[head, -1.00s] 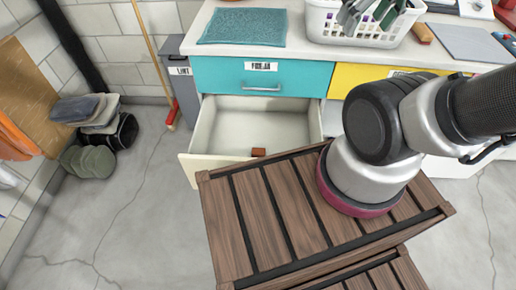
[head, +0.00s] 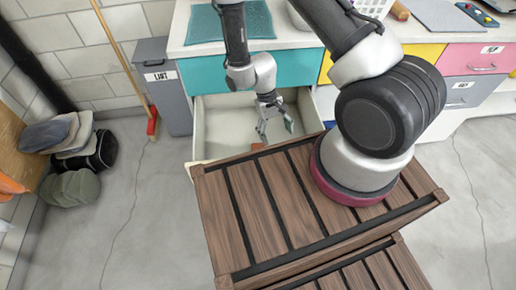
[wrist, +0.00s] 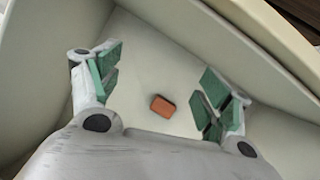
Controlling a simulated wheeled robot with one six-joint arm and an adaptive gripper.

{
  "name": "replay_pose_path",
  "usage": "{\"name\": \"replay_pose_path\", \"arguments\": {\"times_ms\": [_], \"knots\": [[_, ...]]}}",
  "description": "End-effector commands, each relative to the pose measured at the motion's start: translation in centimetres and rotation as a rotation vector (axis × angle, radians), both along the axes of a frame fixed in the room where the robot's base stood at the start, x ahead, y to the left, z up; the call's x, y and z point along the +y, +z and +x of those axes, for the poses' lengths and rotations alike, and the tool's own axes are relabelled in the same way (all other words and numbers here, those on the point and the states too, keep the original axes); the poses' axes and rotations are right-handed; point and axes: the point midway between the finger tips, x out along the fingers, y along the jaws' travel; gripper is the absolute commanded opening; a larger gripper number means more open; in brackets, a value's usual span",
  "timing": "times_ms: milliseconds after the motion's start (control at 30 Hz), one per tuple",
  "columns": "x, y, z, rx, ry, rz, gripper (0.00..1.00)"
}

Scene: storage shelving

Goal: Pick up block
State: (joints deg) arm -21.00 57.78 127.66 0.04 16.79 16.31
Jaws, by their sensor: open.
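The block (wrist: 162,106) is small, reddish-orange and rectangular. It lies on the pale floor of the open drawer (head: 206,125). In the head view only a bit of the block (head: 257,147) shows at the drawer's near side, just past the wooden slats. My gripper (head: 275,130) hangs over the drawer, pointing down. In the wrist view my gripper (wrist: 158,85) is open, with green finger pads on both sides. The block lies between the two fingers in that picture, and nothing is held. The gap in height between fingers and block is hard to tell.
Drawer walls surround my gripper closely. A brown slatted wooden surface (head: 265,205) stands right before the drawer. The counter (head: 198,28) above holds a teal mat (head: 205,27). A grey bin (head: 170,95) and a red broom (head: 152,122) stand left.

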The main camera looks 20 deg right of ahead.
Motion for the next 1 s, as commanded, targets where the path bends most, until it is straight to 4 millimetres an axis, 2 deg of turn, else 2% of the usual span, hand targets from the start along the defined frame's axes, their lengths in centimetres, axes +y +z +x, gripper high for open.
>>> {"name": "replay_pose_path", "arguments": {"times_ms": [33, 100, 167, 200, 300, 400, 833, 1000], "knots": [[0.2, -3.0, -0.2, -0.020, -0.022, -0.005, 0.79], [0.9, -6.7, 0.7, -0.095, -0.072, 0.002, 0.79], [1.8, -8.9, 2.6, -0.190, -0.131, 0.026, 0.79], [2.4, -9.4, 4.1, -0.248, -0.166, 0.043, 0.79], [3.4, -9.8, 6.6, -0.342, -0.235, 0.076, 0.79], [3.7, -10.6, 7.5, -0.378, -0.271, 0.088, 0.79], [4.0, -16.5, 8.0, -0.379, -0.275, 0.087, 0.79], [4.0, -17.5, 8.0, -0.379, -0.274, 0.089, 0.79]]}}
